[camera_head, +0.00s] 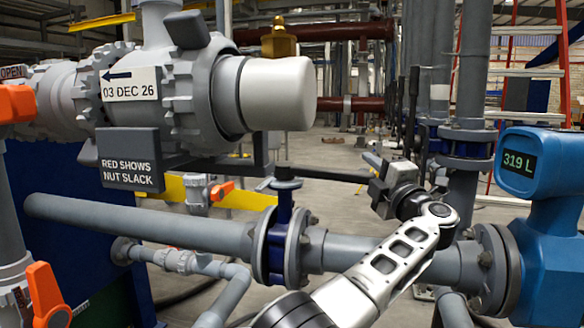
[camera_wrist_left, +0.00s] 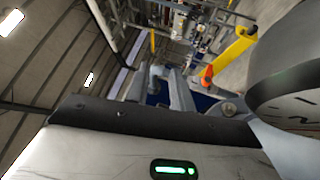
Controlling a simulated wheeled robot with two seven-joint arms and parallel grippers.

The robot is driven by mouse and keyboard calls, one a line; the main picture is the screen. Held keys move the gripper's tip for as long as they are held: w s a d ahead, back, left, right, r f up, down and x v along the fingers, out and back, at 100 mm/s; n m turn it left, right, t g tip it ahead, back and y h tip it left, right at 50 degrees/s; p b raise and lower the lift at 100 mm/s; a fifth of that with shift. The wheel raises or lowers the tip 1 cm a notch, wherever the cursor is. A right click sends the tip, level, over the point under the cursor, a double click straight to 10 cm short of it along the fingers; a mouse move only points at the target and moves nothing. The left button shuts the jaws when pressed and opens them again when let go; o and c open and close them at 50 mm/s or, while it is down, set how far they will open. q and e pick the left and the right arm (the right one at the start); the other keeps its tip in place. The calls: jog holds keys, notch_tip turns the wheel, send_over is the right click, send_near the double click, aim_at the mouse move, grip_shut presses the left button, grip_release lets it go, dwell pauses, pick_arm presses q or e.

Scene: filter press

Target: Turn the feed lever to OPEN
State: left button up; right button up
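A long dark lever (camera_head: 325,174) lies roughly level on top of a blue valve (camera_head: 285,225) in the grey pipe in the head view. I take it for the feed lever; no label shows on it. My left gripper (camera_head: 375,178) is at the lever's right end. The lever's tip meets or passes the fingers there; I cannot tell whether they are shut on it. My right gripper is not in view.
A large grey press fitting (camera_head: 215,90) with a "RED SHOWS NUT SLACK" plate (camera_head: 130,160) hangs left of the lever. A blue meter (camera_head: 540,200) reading 319 L stands at the right. More orange handles (camera_head: 46,290) are at the lower left. Pipes crowd the area.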

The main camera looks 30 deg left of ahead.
pick_arm(q)
jog(key=o, duration=0.6)
jog(key=shift+w+a+f+g, duration=0.1)
jog(key=shift+a+f+g, duration=0.15)
jog(key=shift+a+f, duration=0.25)
jog(key=shift+a+f+g, duration=0.25)
jog(key=shift+a, duration=0.35)
jog(key=shift+d, duration=0.15)
jog(key=shift+s+d+f+p, duration=0.15)
jog(key=shift+s+d+p, duration=0.1)
jog(key=shift+p, duration=0.15)
jog(key=p+v, duration=0.2)
jog(key=v, duration=0.6)
jog(key=shift+s+a, duration=0.1)
jog(key=shift+a, duration=0.05)
